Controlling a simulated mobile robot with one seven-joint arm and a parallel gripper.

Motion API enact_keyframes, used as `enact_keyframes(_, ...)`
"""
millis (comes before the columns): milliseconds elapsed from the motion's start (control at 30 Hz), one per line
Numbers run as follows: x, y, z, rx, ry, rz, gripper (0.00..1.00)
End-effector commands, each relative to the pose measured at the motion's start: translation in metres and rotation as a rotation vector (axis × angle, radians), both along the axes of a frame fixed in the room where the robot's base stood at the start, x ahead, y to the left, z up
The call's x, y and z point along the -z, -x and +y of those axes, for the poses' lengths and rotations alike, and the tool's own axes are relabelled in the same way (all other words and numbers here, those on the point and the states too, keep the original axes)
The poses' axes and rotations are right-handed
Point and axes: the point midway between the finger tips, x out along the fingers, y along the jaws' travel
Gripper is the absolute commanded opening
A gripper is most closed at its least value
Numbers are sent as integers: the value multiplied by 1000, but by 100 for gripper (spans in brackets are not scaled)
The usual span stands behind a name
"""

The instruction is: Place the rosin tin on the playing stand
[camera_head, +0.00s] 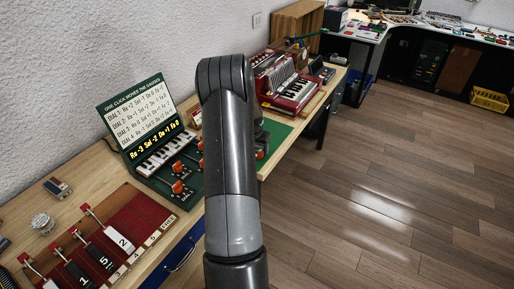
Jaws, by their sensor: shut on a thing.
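My arm rises through the middle of the camera_head view, bends at the top and goes down behind itself. A dark part of it shows at its right side, over a green surface. The fingers of my gripper and anything between them are hidden behind the arm. I cannot pick out the rosin tin. I cannot tell which thing is the playing stand; a red accordion (286,85) rests on a low wooden base at the back of the bench.
A green dial panel (146,139) with a small keyboard and orange knobs stands left of my arm. A red key unit (118,233) and a silvery round item (43,223) lie on the wooden bench (85,172). The wooden floor (400,190) at right is clear.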

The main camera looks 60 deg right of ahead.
Motion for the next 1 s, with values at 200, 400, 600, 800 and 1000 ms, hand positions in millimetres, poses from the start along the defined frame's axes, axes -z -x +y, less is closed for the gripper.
enact_keyframes(200,1,0,0,0,0,0,77)
enact_keyframes(400,1,0,0,0,0,0,85)
enact_keyframes(600,-3,0,0,0,1,0,85)
enact_keyframes(800,-28,0,7,-1,3,-1,85)
enact_keyframes(1000,-68,2,18,-1,3,-2,85)
